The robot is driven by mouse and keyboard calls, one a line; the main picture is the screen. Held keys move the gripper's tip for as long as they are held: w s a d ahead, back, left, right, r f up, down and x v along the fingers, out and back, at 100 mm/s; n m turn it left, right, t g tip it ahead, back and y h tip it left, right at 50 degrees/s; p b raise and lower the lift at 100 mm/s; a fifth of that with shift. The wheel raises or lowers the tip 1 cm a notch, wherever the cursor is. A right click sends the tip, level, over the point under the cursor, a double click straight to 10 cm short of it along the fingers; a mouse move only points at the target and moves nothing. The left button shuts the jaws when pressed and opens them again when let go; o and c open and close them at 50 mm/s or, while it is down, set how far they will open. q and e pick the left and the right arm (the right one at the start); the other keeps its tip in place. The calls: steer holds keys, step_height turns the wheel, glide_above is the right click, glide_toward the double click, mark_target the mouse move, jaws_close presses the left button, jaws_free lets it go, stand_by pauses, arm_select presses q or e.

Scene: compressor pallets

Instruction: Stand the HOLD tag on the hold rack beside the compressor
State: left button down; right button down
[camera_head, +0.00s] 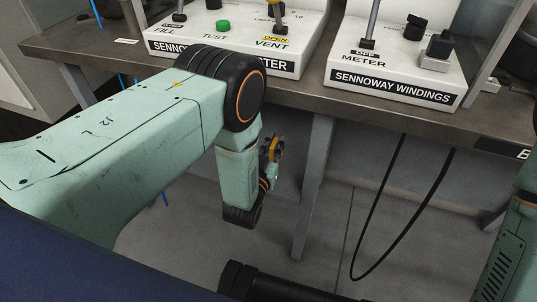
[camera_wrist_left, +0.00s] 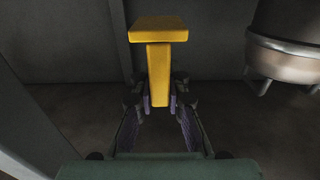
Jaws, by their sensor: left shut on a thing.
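My left gripper (camera_head: 268,165) hangs in front of the bench, below the edge of its top. It is shut on a yellow T-shaped piece, which I take to be the HOLD tag (camera_head: 274,148); no lettering shows on it. In the left wrist view the tag (camera_wrist_left: 158,70) has its wide bar at the top and its stem between the fingertips of the left gripper (camera_wrist_left: 158,100). I cannot make out the hold rack or be sure of the compressor in either view. My right gripper is not in view.
The bench (camera_head: 290,93) carries a white tester box (camera_head: 220,45) and a white windings meter box (camera_head: 395,60). Black cables (camera_head: 404,215) hang below it. A bench leg (camera_head: 313,185) stands right of the gripper. A rounded metal vessel (camera_wrist_left: 295,55) on legs shows in the wrist view.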

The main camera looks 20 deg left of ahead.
arm_select(q)
steer(key=shift+f+b, duration=1.1)
steer(key=shift+f, duration=0.9)
steer(key=shift+r, duration=0.1)
steer(key=c, duration=1.4)
jaws_free()
steer(key=shift+o, duration=0.2)
steer(key=s+p, duration=0.5)
steer(key=s, duration=0.7)
steer(key=shift+a, duration=0.2)
